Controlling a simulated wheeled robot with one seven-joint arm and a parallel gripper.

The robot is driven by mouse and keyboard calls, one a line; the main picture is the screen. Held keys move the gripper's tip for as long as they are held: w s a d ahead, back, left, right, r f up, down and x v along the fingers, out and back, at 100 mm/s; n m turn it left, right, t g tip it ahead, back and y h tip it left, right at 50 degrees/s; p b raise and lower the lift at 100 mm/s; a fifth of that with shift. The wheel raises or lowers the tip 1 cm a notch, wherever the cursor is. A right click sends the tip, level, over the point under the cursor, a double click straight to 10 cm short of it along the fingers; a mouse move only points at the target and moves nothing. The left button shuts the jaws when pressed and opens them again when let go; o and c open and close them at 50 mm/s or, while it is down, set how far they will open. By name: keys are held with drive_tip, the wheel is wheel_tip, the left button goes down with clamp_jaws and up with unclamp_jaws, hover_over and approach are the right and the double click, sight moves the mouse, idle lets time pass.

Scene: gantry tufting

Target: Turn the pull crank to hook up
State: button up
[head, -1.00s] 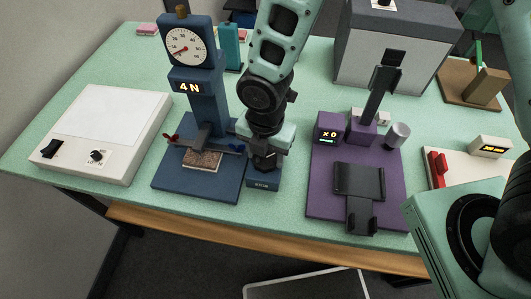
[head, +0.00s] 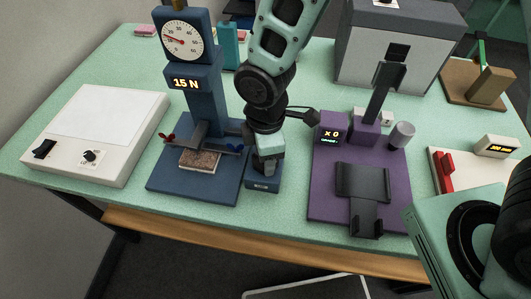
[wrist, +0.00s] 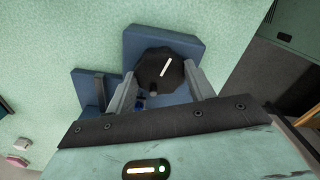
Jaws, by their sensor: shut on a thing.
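The pull crank (wrist: 158,66) is a dark, faceted knob with a white line, on a blue block in the wrist view. My gripper (wrist: 160,92) is shut on it, one finger on each side. In the head view my gripper (head: 267,158) points down over the crank's blue block (head: 262,185) and hides the knob. The blue pull tester (head: 205,110) stands to its left. Its display (head: 186,84) reads 15 N, and the dial (head: 183,36) has a red needle pointing left. A brown tuft sample (head: 200,160) lies on its base, below the dark hook part.
A white box (head: 95,130) with a switch and knob stands at the left. A purple device (head: 325,195) stands close to the right of my gripper, its display reading x0. A grey box (head: 395,45) is behind it. Green table shows between them.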

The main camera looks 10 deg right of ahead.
drive_tip(key=m+b, duration=0.1)
drive_tip(key=m, duration=0.4)
drive_tip(key=shift+m, duration=0.3)
drive_tip(key=m, duration=0.4)
drive_tip(key=shift+m, duration=0.3)
drive_tip(key=m, duration=0.4)
drive_tip(key=shift+r+m+p, duration=0.1)
drive_tip(key=shift+m+p, duration=0.2)
drive_tip(key=shift+p, duration=0.1)
drive_tip(key=m+p, duration=0.2)
drive_tip(key=m, duration=0.3)
drive_tip(key=shift+a, duration=0.1)
drive_tip(key=m+p, duration=0.3)
drive_tip(key=m, duration=0.2)
drive_tip(key=shift+r+m, duration=0.1)
drive_tip(key=shift+m, duration=0.3)
drive_tip(key=m+p, duration=0.3)
drive_tip(key=m, duration=0.1)
drive_tip(key=shift+m, duration=0.3)
drive_tip(key=m+p, duration=0.3)
drive_tip(key=m, duration=0.1)
drive_tip(key=shift+m+p, duration=1.5)
drive_tip(key=shift+m, duration=0.9)
drive_tip(key=shift+f, duration=0.2)
